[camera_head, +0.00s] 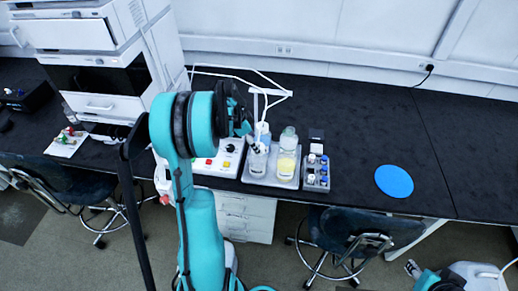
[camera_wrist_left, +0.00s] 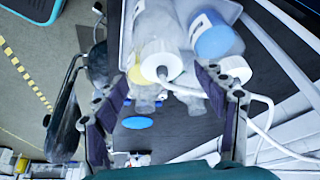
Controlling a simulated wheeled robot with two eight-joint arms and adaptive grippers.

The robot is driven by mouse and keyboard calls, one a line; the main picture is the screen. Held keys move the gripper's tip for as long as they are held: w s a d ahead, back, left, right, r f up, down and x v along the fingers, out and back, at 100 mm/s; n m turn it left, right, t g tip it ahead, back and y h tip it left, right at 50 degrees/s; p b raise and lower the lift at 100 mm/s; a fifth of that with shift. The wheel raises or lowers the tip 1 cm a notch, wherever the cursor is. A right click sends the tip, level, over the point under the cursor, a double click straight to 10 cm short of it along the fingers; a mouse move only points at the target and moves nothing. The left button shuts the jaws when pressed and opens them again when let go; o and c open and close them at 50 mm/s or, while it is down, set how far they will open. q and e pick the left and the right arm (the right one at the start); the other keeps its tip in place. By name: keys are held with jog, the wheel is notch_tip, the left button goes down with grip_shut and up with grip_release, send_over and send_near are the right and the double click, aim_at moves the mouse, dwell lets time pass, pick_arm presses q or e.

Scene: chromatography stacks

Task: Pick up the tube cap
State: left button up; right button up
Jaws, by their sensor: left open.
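A white cap (camera_wrist_left: 160,55) with a thin white tube (camera_wrist_left: 262,99) running out of it sits on a clear bottle in the left wrist view. In the head view, a white cap (camera_head: 262,128) with a tube rising from it stands on the grey tray (camera_head: 272,182); my gripper partly covers that spot. My left gripper (camera_head: 253,141) is just left of and above the bottles. In the left wrist view its two fingers (camera_wrist_left: 165,101) are apart with nothing held, and the white cap shows beyond the gap. My right gripper does not show.
A bottle of yellow liquid (camera_head: 287,166) and a small vial rack (camera_head: 316,180) stand close by on the right. A control box (camera_head: 217,163) stands on the left. A blue disc (camera_head: 394,181) lies right on the black bench, with free surface around it.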

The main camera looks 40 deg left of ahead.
pick_arm(q)
jog(key=x, duration=0.3)
jog(key=shift+w+a+f+b, duration=0.1)
jog(key=shift+w+f+b, duration=0.1)
jog(key=shift+b, duration=0.1)
jog(key=shift+r, duration=0.15)
jog(key=c, duration=1.3)
jog(key=shift+o, duration=0.2)
jog(key=shift+s, duration=0.1)
